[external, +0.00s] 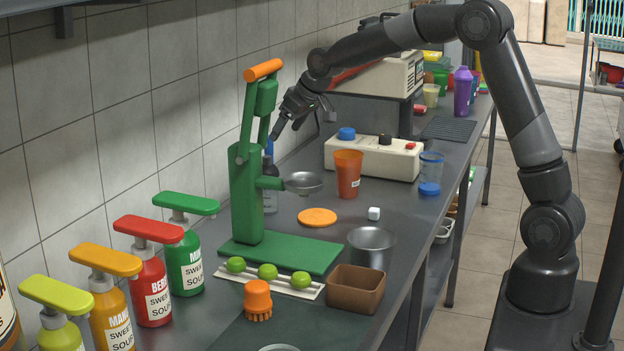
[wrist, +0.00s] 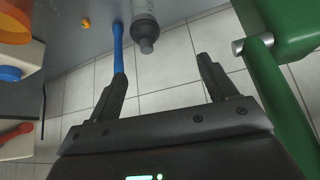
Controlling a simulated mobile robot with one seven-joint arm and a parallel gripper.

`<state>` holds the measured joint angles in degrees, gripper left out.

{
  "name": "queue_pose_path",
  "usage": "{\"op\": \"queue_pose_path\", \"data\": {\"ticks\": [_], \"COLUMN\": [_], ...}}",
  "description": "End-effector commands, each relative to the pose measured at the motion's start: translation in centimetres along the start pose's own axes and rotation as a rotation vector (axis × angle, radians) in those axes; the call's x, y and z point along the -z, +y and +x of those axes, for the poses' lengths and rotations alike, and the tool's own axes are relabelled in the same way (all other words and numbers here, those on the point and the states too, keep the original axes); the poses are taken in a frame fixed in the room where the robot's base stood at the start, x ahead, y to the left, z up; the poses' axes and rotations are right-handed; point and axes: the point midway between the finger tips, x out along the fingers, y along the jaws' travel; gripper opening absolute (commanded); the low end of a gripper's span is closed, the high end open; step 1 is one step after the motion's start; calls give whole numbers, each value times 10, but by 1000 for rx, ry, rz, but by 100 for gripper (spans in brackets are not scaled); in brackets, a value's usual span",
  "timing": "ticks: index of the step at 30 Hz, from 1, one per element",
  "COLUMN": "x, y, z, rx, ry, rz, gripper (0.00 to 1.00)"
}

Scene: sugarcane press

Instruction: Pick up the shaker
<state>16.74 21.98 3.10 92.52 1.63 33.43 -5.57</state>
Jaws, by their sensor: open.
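A purple shaker-shaped vessel with a domed lid (external: 463,92) stands at the far end of the counter, away from my gripper. A grey bottle (external: 269,188) stands partly hidden behind the green press; in the wrist view its narrow dark top (wrist: 146,30) points between my fingers. I cannot tell which of these is the shaker. My gripper (external: 287,126) is above the counter near the tiled wall, close behind the press. In the wrist view, my gripper (wrist: 163,70) is open and empty, with the bottle ahead and apart from the fingers.
The green press (external: 245,195) with an orange handle stands close beside my gripper. A slim blue rod (wrist: 118,45) lies in line with my left finger. An orange cup (external: 347,175) and cream control box (external: 375,158) stand to the right. Several pump bottles line the wall in front.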

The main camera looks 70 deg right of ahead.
Motion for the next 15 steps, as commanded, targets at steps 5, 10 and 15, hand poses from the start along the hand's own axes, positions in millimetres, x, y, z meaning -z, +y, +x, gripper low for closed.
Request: {"op": "queue_pose_path", "data": {"ticks": [5, 10, 15], "x": [13, 16, 16], "y": [20, 26, 26], "z": [44, 61, 86], "rx": [-7, -9, -8], "ry": [6, 8, 7], "rz": [19, 24, 24], "gripper": [77, 77, 77]}}
